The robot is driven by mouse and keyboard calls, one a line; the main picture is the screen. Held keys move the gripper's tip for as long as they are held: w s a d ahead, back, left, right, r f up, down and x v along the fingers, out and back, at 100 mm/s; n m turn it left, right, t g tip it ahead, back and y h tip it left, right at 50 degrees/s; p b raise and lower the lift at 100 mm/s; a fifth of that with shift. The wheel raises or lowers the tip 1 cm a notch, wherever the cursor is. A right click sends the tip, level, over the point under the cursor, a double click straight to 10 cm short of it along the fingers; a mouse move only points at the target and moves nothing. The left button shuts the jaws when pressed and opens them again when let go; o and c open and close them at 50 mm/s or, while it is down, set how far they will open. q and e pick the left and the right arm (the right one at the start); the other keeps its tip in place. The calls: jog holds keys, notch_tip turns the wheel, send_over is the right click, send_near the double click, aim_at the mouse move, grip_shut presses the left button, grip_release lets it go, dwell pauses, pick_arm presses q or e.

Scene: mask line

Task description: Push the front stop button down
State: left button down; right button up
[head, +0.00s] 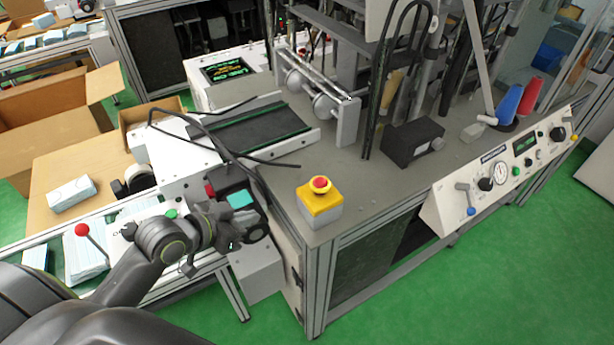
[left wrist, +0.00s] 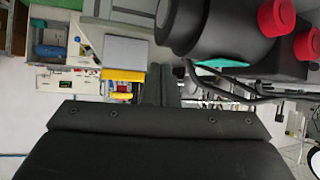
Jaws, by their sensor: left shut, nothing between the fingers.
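The front stop button (head: 320,184) is a red mushroom cap on a yellow-topped box (head: 320,205) with a grey base. It stands upright at the near left corner of the grey machine table (head: 375,190), in the head view. My left gripper (head: 236,231) is to the left of the box and lower in the picture, apart from it, in front of a dark control box. It is shut and empty. A dark part of my wrist fills the lower left wrist view, where I cannot clearly make out the button. My right gripper is not in view.
The dark control box with a teal screen (head: 240,199) and red knob is close to my left gripper. A red-balled lever (head: 82,230) stands at the left. A sloped control panel (head: 500,175) lies right. The tabletop just right of the stop box is clear.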

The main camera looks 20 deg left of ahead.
pick_arm(q)
jog(key=w+d+r+m+h, duration=0.1)
jog(key=d+r+h, duration=0.1)
jog(key=r, duration=0.4)
jog(key=w+d+r+m+t+h, duration=0.1)
jog(key=d+r+m+h, duration=0.1)
jog(key=r, duration=0.4)
jog(key=shift+r+h, duration=0.3)
jog(key=shift+h, duration=0.3)
jog(key=shift+w, duration=0.15)
jog(key=p, duration=0.1)
send_over(320, 186)
jog(key=a, duration=0.2)
jog(key=shift+s+f, duration=0.15)
jog(key=shift+f, duration=0.45)
jog(key=shift+s+f, duration=0.15)
jog(key=shift+f, duration=0.4)
notch_tip(320, 186, down, 3)
jog(key=shift+a+r, duration=0.1)
jog(key=shift+s+f, duration=0.1)
jog(key=shift+f, duration=0.55)
